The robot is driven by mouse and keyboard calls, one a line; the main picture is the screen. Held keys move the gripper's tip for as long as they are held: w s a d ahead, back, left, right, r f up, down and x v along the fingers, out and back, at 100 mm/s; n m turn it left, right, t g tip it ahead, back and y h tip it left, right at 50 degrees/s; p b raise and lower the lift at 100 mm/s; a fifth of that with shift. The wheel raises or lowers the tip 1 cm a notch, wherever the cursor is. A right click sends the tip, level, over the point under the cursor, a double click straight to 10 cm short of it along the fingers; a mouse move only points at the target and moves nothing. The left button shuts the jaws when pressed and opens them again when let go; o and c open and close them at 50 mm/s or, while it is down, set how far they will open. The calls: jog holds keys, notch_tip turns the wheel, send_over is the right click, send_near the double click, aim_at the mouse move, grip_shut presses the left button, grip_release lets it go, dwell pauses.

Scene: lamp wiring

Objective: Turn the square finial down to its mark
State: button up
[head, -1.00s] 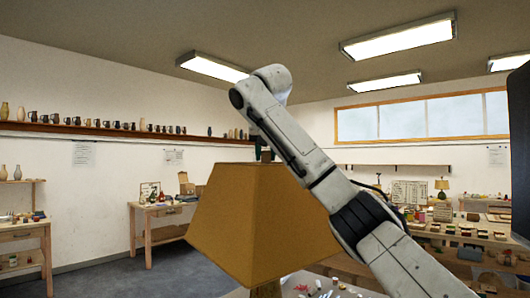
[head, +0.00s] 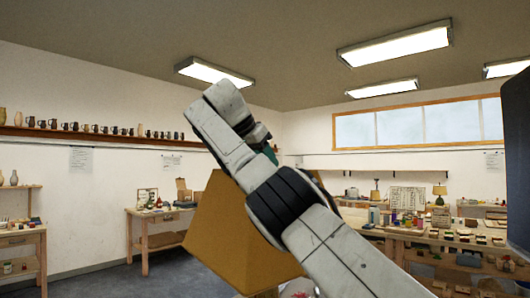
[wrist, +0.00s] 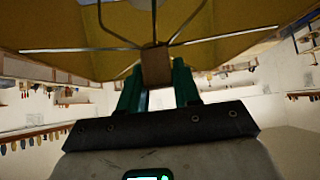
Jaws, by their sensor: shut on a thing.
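The lamp's tapered tan shade (head: 225,245) stands close in front of me in the head view, partly covered by my arm. In the wrist view the shade (wrist: 60,25) spans the top, with thin metal spokes meeting near the middle. The square finial (wrist: 156,64), a small brown block, sits where the spokes meet. My gripper (wrist: 157,76) has its green fingers on either side of the finial and is shut on it. In the head view a green part of my gripper shows above the shade, and the finial is hidden. I cannot make out the mark.
A long workbench (head: 450,244) with many small items stands at the right. A smaller table (head: 150,215) stands behind the shade at the left. A wall shelf (head: 60,134) holds a row of mugs. The space around the shade's top looks clear except for my arm.

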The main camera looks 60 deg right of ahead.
jog(key=shift+m+g+p, duration=0.5)
jog(key=shift+m+p, duration=0.1)
jog(key=shift+p, duration=0.25)
jog(key=shift+s+f+m+y, duration=0.1)
jog(key=shift+m+y, duration=0.2)
jog(key=o, duration=1)
jog(key=shift+d, duration=0.15)
jog(key=shift+c, duration=0.2)
jog(key=shift+r+p, duration=0.2)
jog(key=shift+p, duration=0.15)
